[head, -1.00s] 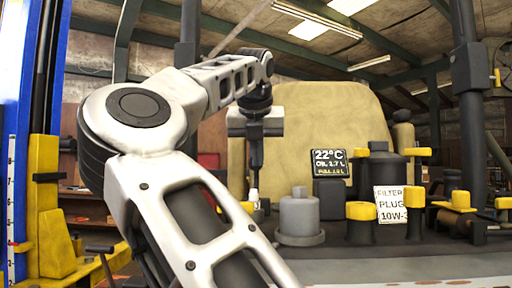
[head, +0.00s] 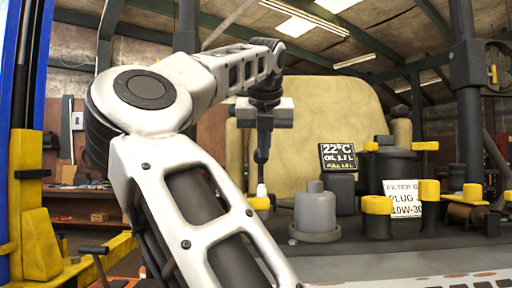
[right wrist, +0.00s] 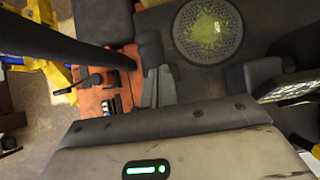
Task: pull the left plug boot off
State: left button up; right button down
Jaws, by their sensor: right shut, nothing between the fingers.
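My right arm crosses the head view, and its gripper (head: 262,186) points down behind the forearm, left of the grey stepped cylinder (head: 315,212). The fingers look shut with nothing held. A small white piece shows at the fingertips; I cannot tell whether it is part of the gripper. A yellow block (head: 258,203) is just below the tip; I cannot tell whether they touch. I cannot clearly pick out the left plug boot in either view. My left gripper is not in view.
A filter and plug sign (head: 403,198), a dark display (head: 338,157) and several yellow-capped posts stand to the right. A tan padded back (head: 330,110) rises behind. A yellow lift post (head: 35,190) stands at left. The right wrist view shows a round mesh (right wrist: 207,30).

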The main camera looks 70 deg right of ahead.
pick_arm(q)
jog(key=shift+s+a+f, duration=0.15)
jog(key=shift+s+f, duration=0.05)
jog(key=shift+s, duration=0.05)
pick_arm(e)
jog(key=v, duration=1.6)
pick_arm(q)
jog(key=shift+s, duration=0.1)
pick_arm(e)
jog(key=shift+s, duration=0.1)
